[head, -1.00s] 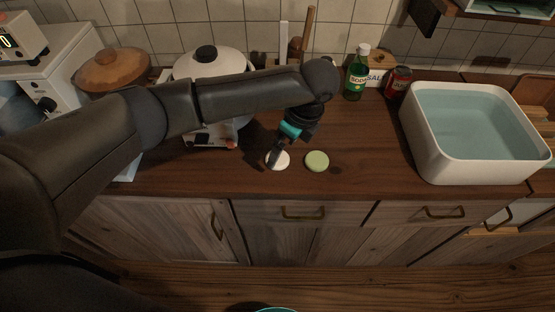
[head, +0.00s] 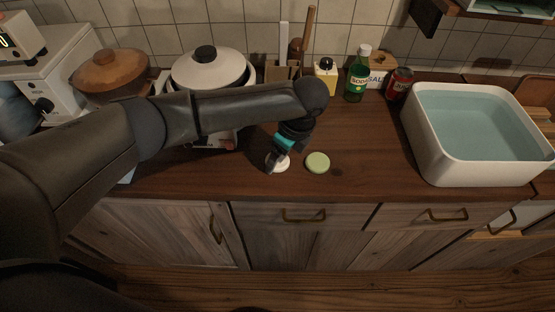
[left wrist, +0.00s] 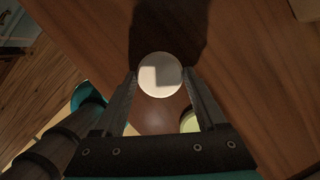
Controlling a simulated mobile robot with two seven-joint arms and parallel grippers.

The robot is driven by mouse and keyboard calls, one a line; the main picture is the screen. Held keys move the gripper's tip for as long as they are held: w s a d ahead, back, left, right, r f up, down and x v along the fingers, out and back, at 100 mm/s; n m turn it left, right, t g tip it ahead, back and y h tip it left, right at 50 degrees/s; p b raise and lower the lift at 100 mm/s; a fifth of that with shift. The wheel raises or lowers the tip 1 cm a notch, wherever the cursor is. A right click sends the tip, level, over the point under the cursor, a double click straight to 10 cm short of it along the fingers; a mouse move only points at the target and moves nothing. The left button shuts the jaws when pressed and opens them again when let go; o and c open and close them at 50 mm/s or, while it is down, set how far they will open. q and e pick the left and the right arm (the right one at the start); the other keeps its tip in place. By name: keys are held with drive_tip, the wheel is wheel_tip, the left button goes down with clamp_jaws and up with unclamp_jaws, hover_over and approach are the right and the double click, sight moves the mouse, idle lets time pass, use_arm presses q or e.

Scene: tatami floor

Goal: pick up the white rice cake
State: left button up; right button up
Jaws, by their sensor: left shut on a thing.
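The white rice cake (head: 284,164) is a small round disc at the front of the wooden counter (head: 370,150), partly hidden by my left gripper (head: 279,160). In the left wrist view the rice cake (left wrist: 160,75) lies between the two fingertips of my left gripper (left wrist: 160,82), which is shut on it. I cannot tell whether it is lifted off the counter. My right gripper is not in view.
A green round cake (head: 317,162) lies just right of the white one. A white basin of water (head: 425,145) stands at the right. A white pot (head: 208,68), a green soda bottle (head: 357,75) and a red can (head: 399,84) stand at the back.

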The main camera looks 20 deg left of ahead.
use_arm(q)
drive_tip(key=c, duration=0.5)
